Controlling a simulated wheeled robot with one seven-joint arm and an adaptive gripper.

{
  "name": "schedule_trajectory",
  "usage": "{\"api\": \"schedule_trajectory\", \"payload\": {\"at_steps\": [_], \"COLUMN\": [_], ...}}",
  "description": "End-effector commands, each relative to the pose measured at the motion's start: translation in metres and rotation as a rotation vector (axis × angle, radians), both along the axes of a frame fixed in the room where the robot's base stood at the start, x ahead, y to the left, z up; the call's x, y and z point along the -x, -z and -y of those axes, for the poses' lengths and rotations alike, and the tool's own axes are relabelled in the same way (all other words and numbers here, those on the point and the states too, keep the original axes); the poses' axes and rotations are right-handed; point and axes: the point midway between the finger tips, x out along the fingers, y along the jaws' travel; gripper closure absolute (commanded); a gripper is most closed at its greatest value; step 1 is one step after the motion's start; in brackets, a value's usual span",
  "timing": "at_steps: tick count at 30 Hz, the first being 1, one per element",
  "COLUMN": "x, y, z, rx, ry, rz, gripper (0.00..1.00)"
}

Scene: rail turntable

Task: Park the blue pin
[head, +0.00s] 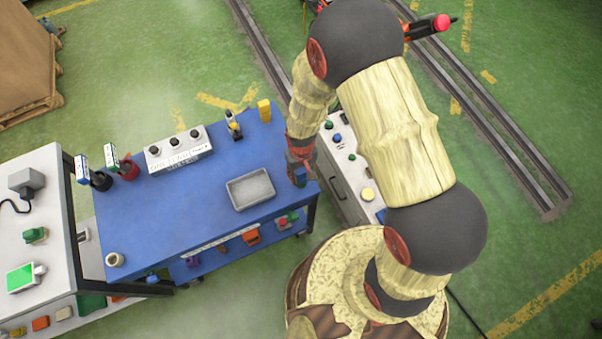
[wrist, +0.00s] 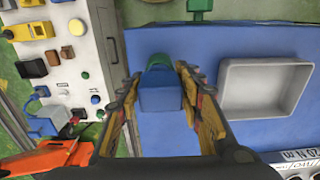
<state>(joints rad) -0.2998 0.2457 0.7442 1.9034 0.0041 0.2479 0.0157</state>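A blue block-like piece (wrist: 161,98) with a dark teal rounded part behind it is between the fingers of my gripper (wrist: 158,72) in the wrist view. It fills most of the gap, but I cannot tell whether both fingers press on it. In the head view my gripper (head: 300,160) points down at the right end of the blue bench (head: 140,215), with dark blue showing at its tips. Whether this piece is the blue pin, and whether it touches the bench, I cannot tell. A white block with several dark round sockets (head: 178,150) stands at the bench's back.
A grey tray (head: 250,205) lies close to my gripper on the bench. Yellow pieces (head: 264,110) stand at the back edge. A white control panel (head: 352,172) with buttons adjoins the bench's right end. The left-middle of the bench top is clear.

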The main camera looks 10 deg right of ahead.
Motion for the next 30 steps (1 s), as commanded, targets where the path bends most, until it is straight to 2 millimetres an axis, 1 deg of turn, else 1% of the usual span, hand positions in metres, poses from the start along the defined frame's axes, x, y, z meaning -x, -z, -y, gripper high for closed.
{"api": "schedule_trajectory", "payload": {"at_steps": [1,8,15,18,20,23,30], "x": [0.000,0.000,0.000,0.000,-0.001,-0.002,-0.002], "y": [0.000,0.000,0.000,-0.004,-0.010,-0.025,-0.074], "z": [0.000,0.000,0.000,0.000,0.000,-0.001,0.000], "rx": [0.000,0.000,0.000,0.000,-0.001,-0.001,-0.001], "ry": [0.000,0.000,0.000,0.000,0.000,0.000,0.000], "rz": [0.000,0.000,-0.001,0.001,0.002,0.005,0.004], "gripper": [0.59,0.47,0.47,0.47,0.47,0.47,0.47]}}
